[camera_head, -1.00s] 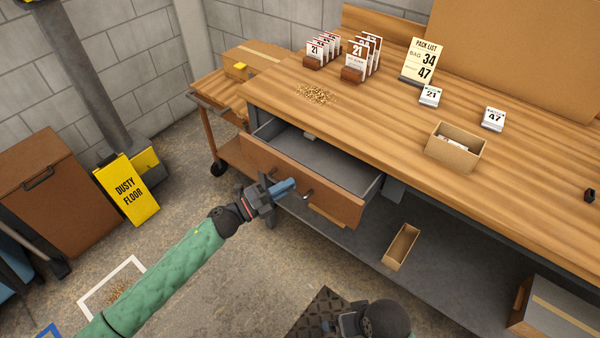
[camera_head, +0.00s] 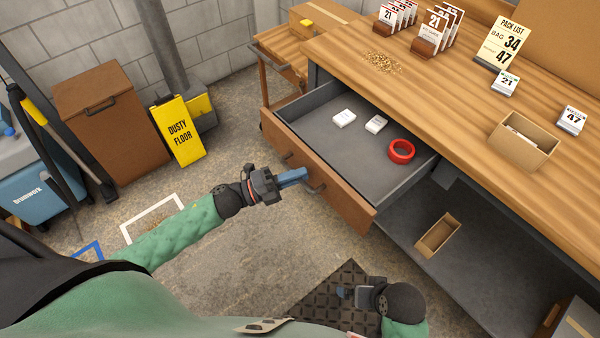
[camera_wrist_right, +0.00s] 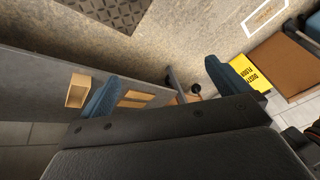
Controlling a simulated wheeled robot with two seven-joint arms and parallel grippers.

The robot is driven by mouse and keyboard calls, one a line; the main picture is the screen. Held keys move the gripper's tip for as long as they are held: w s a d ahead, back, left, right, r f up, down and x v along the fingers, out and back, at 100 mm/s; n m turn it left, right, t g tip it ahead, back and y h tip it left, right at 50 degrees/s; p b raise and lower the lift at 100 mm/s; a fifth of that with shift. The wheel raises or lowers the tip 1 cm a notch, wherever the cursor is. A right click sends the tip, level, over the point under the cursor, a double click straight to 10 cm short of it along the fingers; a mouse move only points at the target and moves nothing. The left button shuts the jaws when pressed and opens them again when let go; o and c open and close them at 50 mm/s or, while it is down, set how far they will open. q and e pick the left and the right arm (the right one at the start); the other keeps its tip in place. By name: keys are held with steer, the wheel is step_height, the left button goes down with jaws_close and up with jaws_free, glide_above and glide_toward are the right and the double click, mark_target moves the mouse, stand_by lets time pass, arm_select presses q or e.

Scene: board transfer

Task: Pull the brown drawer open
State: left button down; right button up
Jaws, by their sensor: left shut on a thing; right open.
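The brown drawer (camera_head: 332,191) stands well out from the wooden workbench (camera_head: 430,80) in the head view. Another handle (camera_head: 287,155) shows farther left on the front. My right gripper (camera_head: 346,292) is low, over a dark floor mat, apart from the drawer. In the right wrist view its two blue fingers (camera_wrist_right: 108,95) are spread with nothing between them.
An open carton (camera_head: 438,235) sits on the lower shelf. A yellow floor sign (camera_head: 178,131) and brown bin (camera_head: 110,122) stand left. Floor before the drawer is clear.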

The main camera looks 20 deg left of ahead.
steer(key=shift+s+f, duration=0.1)
arm_select(q)
steer(key=c, duration=1.7)
jaws_free()
steer(key=shift+c, duration=0.2)
arm_select(e)
steer(key=shift+s, duration=0.15)
arm_select(q)
steer(key=b+v, duration=0.2)
steer(key=v, duration=0.6)
arm_select(e)
steer(key=shift+t+y, duration=0.3)
steer(key=shift+y, duration=0.2)
steer(key=a+f, duration=0.1)
steer(key=f, duration=0.1)
steer(key=a+f, duration=0.1)
steer(key=shift+w+a+f, duration=0.25)
steer(key=shift+a+f, duration=0.05)
steer(key=shift+f, duration=0.05)
steer(key=shift+r, duration=0.1)
